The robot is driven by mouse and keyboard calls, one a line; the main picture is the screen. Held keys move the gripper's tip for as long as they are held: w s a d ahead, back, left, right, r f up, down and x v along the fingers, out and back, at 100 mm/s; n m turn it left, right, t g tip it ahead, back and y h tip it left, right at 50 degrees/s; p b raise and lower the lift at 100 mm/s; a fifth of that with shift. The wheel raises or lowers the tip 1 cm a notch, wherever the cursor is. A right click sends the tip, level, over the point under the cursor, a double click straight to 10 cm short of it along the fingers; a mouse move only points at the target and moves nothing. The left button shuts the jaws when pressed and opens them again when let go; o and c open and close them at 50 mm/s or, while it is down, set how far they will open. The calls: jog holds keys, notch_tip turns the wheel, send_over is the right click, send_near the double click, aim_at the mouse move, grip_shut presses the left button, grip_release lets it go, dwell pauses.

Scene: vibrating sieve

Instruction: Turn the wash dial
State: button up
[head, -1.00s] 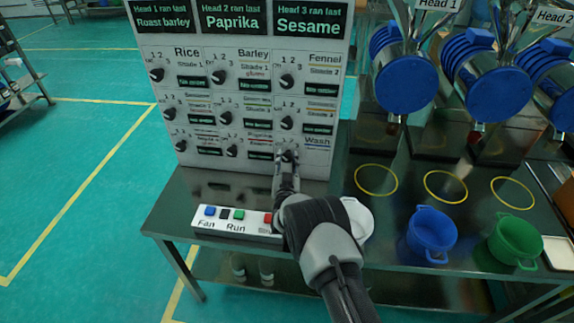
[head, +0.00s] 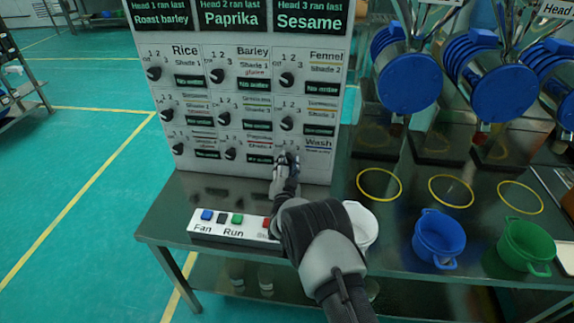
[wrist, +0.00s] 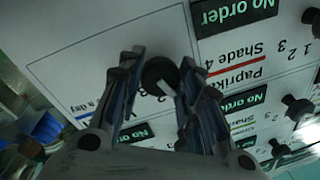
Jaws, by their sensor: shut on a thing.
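The wash dial is a round black knob with a pale pointer mark, in the bottom right cell of the white panel (head: 250,172). In the wrist view the dial (wrist: 160,75) sits between the two fingers of my gripper (wrist: 160,82), which are shut on it. In the head view my gripper (head: 287,160) reaches up to the panel just under the "Wash" label (head: 318,143) and hides most of the dial. The dial's exact setting cannot be read from the head view.
Other black dials (head: 287,123) fill the panel's rows. A white button box (head: 232,225) lies on the table below. A white cup (head: 361,226), a blue pot (head: 437,238) and a green pot (head: 526,245) stand to the right. Blue-capped drums (head: 407,83) are at the back right.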

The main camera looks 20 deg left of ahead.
jog(key=shift+a+r, duration=0.1)
jog(key=o, duration=1.1)
jog(key=shift+c, duration=0.2)
